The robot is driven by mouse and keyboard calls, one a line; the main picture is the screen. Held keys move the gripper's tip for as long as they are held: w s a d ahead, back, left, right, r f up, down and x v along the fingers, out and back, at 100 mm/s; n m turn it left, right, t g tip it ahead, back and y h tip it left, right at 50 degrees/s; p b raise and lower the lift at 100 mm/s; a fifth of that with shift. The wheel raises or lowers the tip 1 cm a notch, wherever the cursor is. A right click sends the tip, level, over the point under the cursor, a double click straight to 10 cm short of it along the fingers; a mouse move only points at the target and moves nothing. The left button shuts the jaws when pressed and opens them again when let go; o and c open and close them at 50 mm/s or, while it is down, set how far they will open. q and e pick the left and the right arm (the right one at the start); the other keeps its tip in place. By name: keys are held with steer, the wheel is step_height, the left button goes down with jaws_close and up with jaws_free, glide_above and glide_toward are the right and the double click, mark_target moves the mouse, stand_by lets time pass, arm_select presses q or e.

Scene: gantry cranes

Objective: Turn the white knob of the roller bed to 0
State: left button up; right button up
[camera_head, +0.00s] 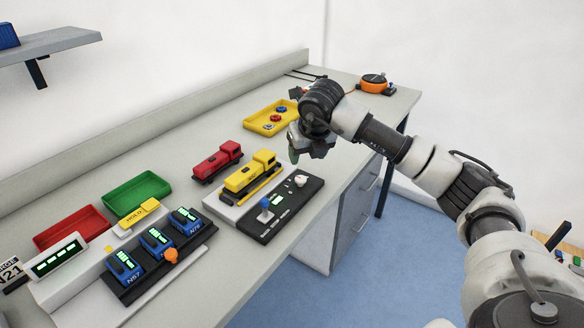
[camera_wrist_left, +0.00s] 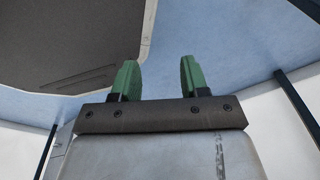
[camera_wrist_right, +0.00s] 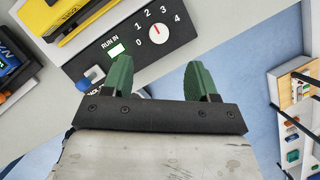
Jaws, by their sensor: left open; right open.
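The white knob (camera_head: 301,181) sits at the far end of the roller bed's black control panel (camera_head: 283,214). In the right wrist view the knob (camera_wrist_right: 158,34) has a red pointer mark tilted up-left, roughly toward the 2 on its 0-to-4 dial; the exact setting is hard to tell. My right gripper (camera_head: 308,153) hangs above and beyond the knob in the head view, apart from it. Its fingers (camera_wrist_right: 162,78) are open and empty. My left gripper (camera_wrist_left: 157,80) is open and empty, shown only in its own wrist view, with blue floor beyond it.
A yellow locomotive (camera_head: 251,174) stands on the roller bed, beside a red one (camera_head: 217,161). A blue lever (camera_head: 265,212) and a green display share the panel. A yellow tray (camera_head: 262,124) lies behind my right gripper. Blue control units (camera_head: 155,240) stand at the near left.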

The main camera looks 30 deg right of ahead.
mark_target(301, 179)
steer(key=x, duration=0.5)
steer(key=shift+s+f+p, duration=0.2)
steer(key=shift+s+p, duration=0.1)
steer(key=shift+s, duration=0.1)
steer(key=x, duration=0.3)
steer(key=shift+w+a, duration=0.1)
steer(key=shift+w, duration=0.05)
steer(key=shift+x, duration=0.85)
steer(key=shift+c, duration=1.2)
steer(key=c, duration=0.7)
arm_select(q)
steer(key=s, duration=0.3)
steer(key=shift+s+r, duration=0.3)
steer(key=shift+r, duration=0.1)
